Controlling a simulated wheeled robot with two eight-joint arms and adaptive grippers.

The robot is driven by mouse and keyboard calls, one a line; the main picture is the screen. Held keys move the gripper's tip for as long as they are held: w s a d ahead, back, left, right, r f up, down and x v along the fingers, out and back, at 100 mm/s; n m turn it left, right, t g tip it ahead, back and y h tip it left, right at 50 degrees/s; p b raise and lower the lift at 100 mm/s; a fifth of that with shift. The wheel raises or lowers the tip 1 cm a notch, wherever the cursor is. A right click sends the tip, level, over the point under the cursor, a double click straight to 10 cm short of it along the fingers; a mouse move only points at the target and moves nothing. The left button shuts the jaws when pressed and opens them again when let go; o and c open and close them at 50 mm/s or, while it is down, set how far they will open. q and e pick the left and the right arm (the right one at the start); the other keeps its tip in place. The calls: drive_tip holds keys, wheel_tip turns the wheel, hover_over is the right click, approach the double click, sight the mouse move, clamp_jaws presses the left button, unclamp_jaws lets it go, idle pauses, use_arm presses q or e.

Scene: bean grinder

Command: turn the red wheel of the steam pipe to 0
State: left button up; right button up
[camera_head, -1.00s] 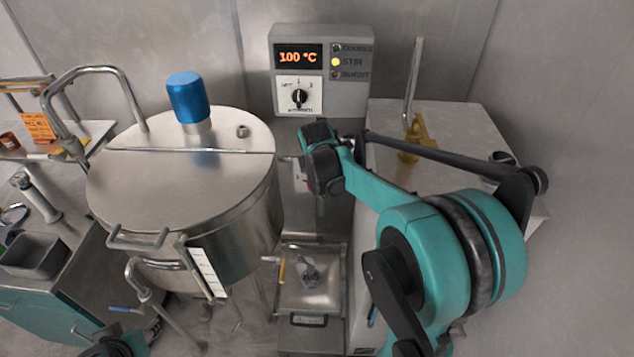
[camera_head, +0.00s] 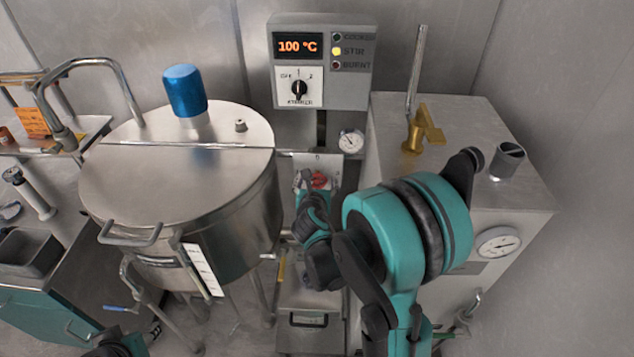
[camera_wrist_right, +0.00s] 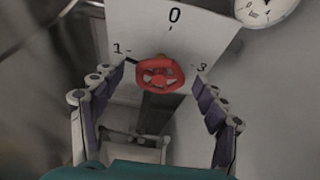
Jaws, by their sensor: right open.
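The red wheel (camera_wrist_right: 160,74) sits on a pale plate (camera_wrist_right: 205,22) marked 0 at the top, 1 at the left and 3 at the right. A dark pointer at the wheel's left side reaches toward the 1. In the head view the red wheel (camera_head: 319,180) shows just beyond my right gripper (camera_head: 303,183), partly covered by it. In the right wrist view my right gripper (camera_wrist_right: 161,82) is open, with one finger on each side of the wheel and visible gaps between. Only a dark part of my left arm shows at the bottom left of the head view; its fingers are not visible.
A large steel kettle (camera_head: 150,190) stands left of the wheel. A steel box with a brass valve (camera_head: 422,128) stands to the right. A control box (camera_head: 350,90) reading 100 °C hangs above. A round gauge (camera_head: 351,141) is just above right of the wheel.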

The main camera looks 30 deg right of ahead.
drive_tip(key=shift+x, duration=1.35)
drive_tip(key=c, duration=1.2)
drive_tip(key=shift+o, duration=0.2)
